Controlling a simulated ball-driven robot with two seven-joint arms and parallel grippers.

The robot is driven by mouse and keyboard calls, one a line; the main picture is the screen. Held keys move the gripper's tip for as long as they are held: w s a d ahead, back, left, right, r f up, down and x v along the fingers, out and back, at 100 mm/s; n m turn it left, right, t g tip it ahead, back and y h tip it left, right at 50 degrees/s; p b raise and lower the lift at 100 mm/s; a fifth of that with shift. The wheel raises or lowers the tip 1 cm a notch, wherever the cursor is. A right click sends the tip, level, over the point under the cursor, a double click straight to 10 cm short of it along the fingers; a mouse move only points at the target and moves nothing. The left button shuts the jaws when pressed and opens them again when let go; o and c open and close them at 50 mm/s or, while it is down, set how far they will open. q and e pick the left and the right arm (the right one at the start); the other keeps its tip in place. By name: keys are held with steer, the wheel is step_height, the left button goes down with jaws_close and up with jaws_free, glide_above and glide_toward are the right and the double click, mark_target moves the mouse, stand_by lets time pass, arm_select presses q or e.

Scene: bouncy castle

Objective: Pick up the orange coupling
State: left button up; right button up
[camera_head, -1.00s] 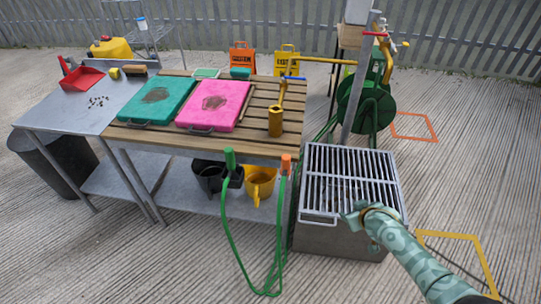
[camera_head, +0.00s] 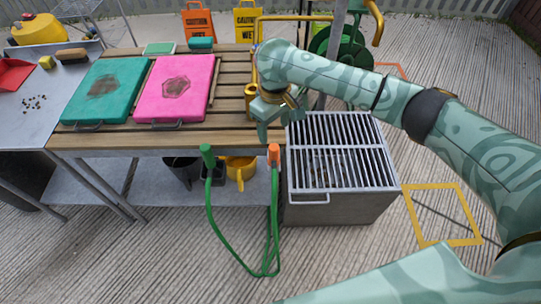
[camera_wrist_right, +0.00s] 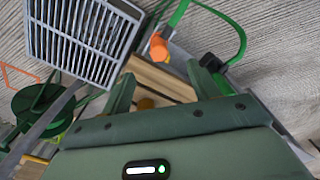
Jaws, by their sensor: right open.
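The orange coupling (camera_head: 273,153) sits on the end of a green hose at the front right edge of the slatted table. It also shows in the right wrist view (camera_wrist_right: 158,46), beyond the fingertips and roughly between them. My right gripper (camera_head: 272,118) is open and empty, just above and behind the coupling in the head view, apart from it. Its two fingers also show in the right wrist view (camera_wrist_right: 161,80), with table slats between them. My left gripper is not in view.
A green coupling (camera_head: 207,155) hangs at the table edge, left of the orange one, on the looped green hose (camera_head: 230,252). A grated metal box (camera_head: 340,208) stands right of the table. A pink board (camera_head: 190,108) and a teal board (camera_head: 90,108) lie on the table.

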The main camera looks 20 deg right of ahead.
mark_target(274, 147)
step_height(274, 147, down, 8)
steer(key=b, duration=0.3)
steer(key=shift+w+f+b, duration=0.1)
steer(key=shift+f+b, duration=0.05)
steer(key=shift+b, duration=0.25)
steer(key=f+b, duration=0.4)
steer(key=f, duration=0.1)
steer(key=shift+w+f, duration=0.2)
steer(key=shift+f, duration=0.05)
steer(key=shift+r, duration=0.25)
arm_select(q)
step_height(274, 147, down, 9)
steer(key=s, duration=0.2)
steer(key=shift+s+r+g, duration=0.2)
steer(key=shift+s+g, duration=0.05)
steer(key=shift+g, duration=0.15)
arm_select(e)
steer(key=c, duration=1)
